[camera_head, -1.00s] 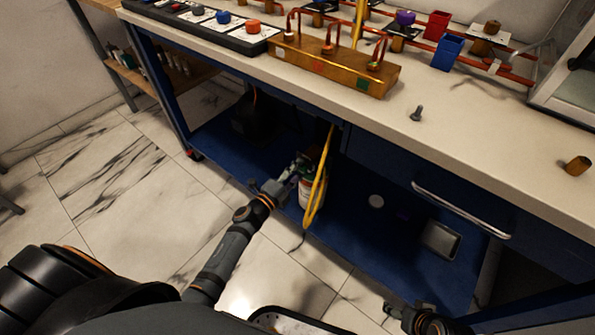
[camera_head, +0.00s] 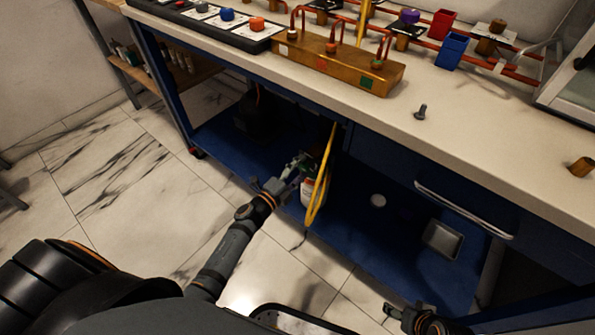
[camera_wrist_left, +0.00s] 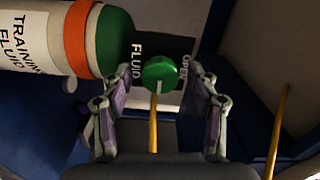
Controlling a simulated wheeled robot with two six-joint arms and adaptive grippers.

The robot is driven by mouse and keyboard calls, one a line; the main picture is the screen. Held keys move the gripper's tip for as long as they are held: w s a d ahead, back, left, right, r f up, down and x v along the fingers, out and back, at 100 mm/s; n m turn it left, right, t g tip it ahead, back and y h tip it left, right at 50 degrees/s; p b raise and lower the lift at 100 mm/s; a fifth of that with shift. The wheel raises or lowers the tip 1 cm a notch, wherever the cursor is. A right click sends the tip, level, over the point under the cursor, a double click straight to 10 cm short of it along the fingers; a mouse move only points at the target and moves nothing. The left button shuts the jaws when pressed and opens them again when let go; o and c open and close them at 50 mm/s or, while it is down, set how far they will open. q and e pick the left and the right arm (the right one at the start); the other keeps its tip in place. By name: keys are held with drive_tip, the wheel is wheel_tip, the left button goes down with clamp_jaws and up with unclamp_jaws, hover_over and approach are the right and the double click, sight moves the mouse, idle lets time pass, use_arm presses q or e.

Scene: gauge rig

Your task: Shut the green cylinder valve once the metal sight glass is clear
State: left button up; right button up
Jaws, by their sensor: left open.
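The training fluid cylinder (camera_head: 308,191) stands on the blue shelf under the bench. In the left wrist view it is white with an orange band and a green shoulder (camera_wrist_left: 113,42). Its round green valve knob (camera_wrist_left: 160,73), with a white mark, sits beside the words FLUID and OPEN. My left gripper (camera_head: 292,172) is at the cylinder's top. In the wrist view its open fingers (camera_wrist_left: 160,100) stand on both sides of the knob, with gaps visible. My right gripper (camera_head: 393,312) is low at the bottom edge, too small to read. I cannot pick out the metal sight glass.
A yellow hose (camera_head: 323,185) hangs close beside the cylinder. The benchtop (camera_head: 470,135) above carries a brass block (camera_head: 335,64) with copper tubes, and a loose bolt (camera_head: 420,112). A grey tray (camera_head: 442,240) lies on the shelf to the right. The marble floor at left is clear.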

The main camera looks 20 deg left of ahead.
use_arm(q)
drive_tip(key=v, duration=1.2)
